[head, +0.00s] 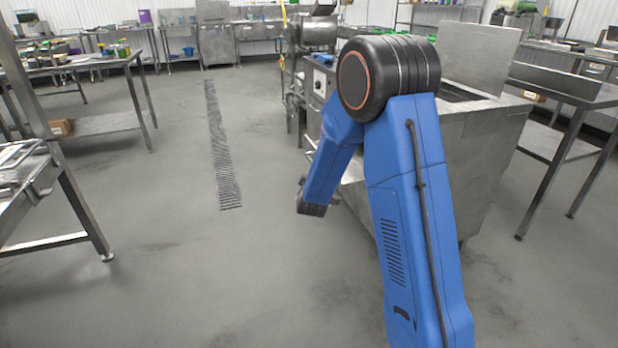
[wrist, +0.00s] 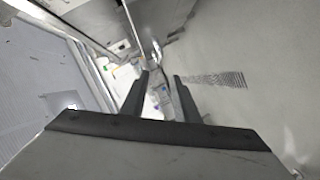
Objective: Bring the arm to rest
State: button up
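My blue arm rises at the right of the head view and bends at a black joint near the top. Its forearm slopes down to the left, and the gripper end is hidden behind it. In the wrist view, my gripper (wrist: 165,90) shows two dark fingers standing apart with a gap between them. Nothing is between the fingers; the floor and distant equipment show past them.
A steel vat (head: 480,130) stands close behind and right of my arm. A steel table (head: 575,100) is at the right, and another table (head: 45,190) at the left. Open grey floor with a drain grate (head: 219,150) lies left of the arm.

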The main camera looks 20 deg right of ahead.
jog(key=shift+s, duration=0.2)
jog(key=shift+r, duration=0.1)
jog(key=s+a+r+m+g+y, duration=0.25)
jog(key=s+r, duration=0.35)
jog(key=s, duration=0.4)
jog(key=s+a+r+m+g+y, duration=0.1)
jog(key=s+a+r+g+y, duration=0.15)
jog(key=s+r, duration=0.55)
jog(key=s+d+f+m+g, duration=0.1)
jog(key=s+m+g, duration=0.1)
jog(key=s, duration=1.6)
jog(key=s+d+f+m+g, duration=0.1)
jog(key=s+d+m+g, duration=0.1)
jog(key=s, duration=1.6)
jog(key=shift+s+m+g, duration=0.15)
jog(key=shift+m+g, duration=0.3)
jog(key=shift+g, duration=0.15)
